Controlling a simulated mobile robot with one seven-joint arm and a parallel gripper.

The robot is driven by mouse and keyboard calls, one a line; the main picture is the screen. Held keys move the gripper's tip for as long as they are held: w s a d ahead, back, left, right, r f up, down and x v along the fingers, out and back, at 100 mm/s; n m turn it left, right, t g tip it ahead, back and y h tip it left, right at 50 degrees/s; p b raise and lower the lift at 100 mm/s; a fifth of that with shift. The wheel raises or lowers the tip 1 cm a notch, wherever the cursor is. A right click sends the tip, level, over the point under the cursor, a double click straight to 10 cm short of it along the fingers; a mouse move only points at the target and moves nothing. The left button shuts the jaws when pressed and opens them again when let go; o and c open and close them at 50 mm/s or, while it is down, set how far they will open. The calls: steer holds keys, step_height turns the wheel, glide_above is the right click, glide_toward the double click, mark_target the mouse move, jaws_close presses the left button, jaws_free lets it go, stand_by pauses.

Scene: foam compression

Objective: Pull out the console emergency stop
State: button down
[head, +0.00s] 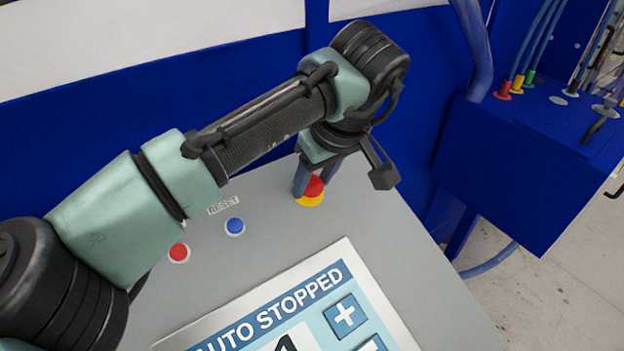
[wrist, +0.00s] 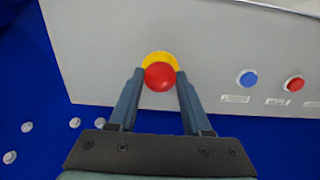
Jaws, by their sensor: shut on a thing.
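The console emergency stop (head: 314,187) is a red mushroom button on a yellow base, near the far edge of the grey console (head: 240,270). In the wrist view the red button (wrist: 159,76) sits between the two fingertips, with the yellow base showing behind it. My gripper (head: 314,184) is over the emergency stop with its fingers closed on the sides of the red button. It also shows in the wrist view (wrist: 159,78). The fingers hide part of the button in the head view. The console screen (head: 300,300) reads "AUTO STOPPED".
A blue reset button (head: 235,226) and a smaller red button (head: 179,252) are left of the emergency stop on the console. A blue box (head: 530,165) with coloured hoses stands to the right. A blue wall panel (head: 100,150) rises behind the console.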

steer(key=shift+d+r+p, duration=0.1)
steer(key=shift+r+p, duration=0.25)
steer(key=shift+c, duration=2.2)
jaws_free()
steer(key=shift+s, duration=0.1)
steer(key=o, duration=0.4)
steer(key=shift+o, duration=0.2)
steer(key=p+v, duration=0.5)
steer(key=v, duration=0.2)
